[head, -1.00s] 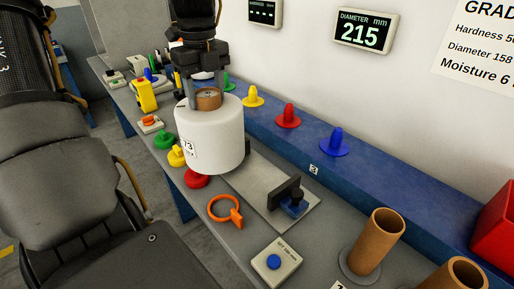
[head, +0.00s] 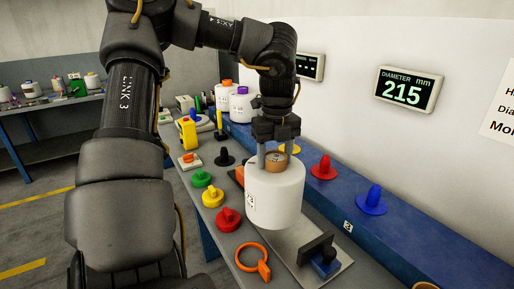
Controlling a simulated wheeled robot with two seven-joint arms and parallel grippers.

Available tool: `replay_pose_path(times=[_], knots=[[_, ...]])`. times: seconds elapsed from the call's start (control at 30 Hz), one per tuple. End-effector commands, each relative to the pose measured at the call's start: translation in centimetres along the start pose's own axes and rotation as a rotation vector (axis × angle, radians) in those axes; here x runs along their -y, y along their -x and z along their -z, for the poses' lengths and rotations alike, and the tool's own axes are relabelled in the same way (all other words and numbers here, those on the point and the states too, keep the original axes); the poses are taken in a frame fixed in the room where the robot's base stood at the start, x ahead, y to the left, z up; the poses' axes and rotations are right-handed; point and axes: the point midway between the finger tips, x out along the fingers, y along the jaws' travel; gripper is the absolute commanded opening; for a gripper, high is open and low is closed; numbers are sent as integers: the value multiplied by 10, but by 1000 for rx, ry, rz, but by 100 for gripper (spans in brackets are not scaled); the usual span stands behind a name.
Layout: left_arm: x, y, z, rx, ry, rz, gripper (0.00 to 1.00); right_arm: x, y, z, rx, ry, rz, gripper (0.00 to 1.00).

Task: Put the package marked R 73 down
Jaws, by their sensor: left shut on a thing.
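The package marked R 73 (head: 275,197) is a white yarn bobbin with a brown core. Its small label, at its left side, is too small to read fully now. My left gripper (head: 275,160) points down from above and is shut on the bobbin at its core, one finger on each side. The bobbin is upright over the grey bench, at the far end of the flat metal plate (head: 318,262). I cannot tell whether its underside touches anything. My right gripper is out of view.
Green (head: 201,178), yellow (head: 212,197) and red (head: 228,219) knobs stand left of the bobbin, with an orange ring (head: 253,263) in front. Red (head: 323,168) and blue (head: 371,200) pegs stand on the blue ledge. Two white bobbins (head: 241,104) stand farther back.

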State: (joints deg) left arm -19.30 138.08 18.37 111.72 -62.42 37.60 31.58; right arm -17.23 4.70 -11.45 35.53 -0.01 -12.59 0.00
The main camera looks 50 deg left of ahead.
Motion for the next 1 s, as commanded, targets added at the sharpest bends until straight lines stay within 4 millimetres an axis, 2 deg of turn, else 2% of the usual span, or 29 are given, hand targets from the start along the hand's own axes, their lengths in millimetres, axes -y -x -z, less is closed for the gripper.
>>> replay_pose_path(times=[0.03,0.2,0.4,0.73,1.0], knots=[[10,-3,2,-1,-3,-2,0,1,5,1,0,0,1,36],[30,-30,5,-1,-1,-2,0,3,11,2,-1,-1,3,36],[46,-49,8,1,-1,2,0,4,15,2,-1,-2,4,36],[54,-58,9,0,-1,1,0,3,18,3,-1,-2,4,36],[55,-88,9,0,-1,2,0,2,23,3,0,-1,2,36]])
